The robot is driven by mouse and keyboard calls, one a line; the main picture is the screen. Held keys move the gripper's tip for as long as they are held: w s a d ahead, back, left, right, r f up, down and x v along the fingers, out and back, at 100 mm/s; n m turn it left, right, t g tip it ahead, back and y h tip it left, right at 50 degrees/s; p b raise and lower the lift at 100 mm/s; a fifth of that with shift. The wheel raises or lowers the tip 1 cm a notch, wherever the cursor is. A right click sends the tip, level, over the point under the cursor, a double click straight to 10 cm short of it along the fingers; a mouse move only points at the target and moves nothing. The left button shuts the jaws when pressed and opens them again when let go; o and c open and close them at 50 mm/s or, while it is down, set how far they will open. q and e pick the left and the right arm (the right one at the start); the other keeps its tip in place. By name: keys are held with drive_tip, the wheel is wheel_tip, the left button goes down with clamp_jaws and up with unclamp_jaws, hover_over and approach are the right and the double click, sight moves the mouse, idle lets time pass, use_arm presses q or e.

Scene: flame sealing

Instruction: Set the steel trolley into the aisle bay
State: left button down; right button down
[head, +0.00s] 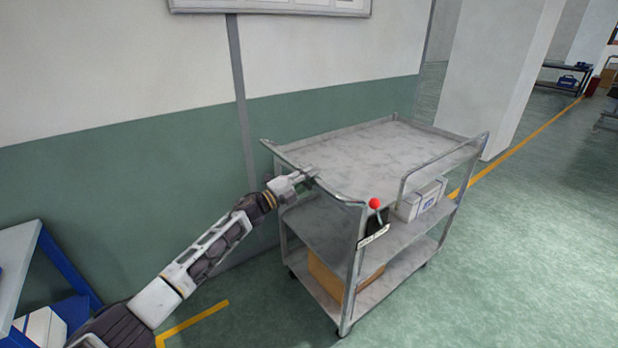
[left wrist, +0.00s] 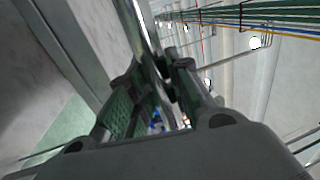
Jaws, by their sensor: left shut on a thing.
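The steel trolley (head: 385,150) stands on the green floor beside the wall, with three shelves and a bare top. My left gripper (head: 308,177) is shut on its near top edge, on the handle rail side. In the left wrist view the two fingers (left wrist: 160,85) close around a shiny metal bar (left wrist: 146,35). A red-knobbed lever (head: 375,204) sits at the trolley's near right corner post. A yellow floor line with a corner (head: 196,322) lies at the lower left, partly hidden by my left arm. My right gripper is not in view.
A white box (head: 421,199) stands on the middle shelf and a brown carton (head: 335,278) on the bottom one. A blue-framed table (head: 65,262) is at the left edge. A white pillar (head: 497,75) rises behind the trolley. The floor at right is open.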

use_arm(q)
drive_tip(key=c, duration=1.3)
unclamp_jaws()
drive_tip(key=shift+w+d, duration=0.1)
drive_tip(key=shift+d, duration=0.15)
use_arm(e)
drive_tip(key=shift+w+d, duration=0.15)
use_arm(q)
drive_tip(key=shift+a, duration=0.1)
drive_tip(key=v, duration=1.2)
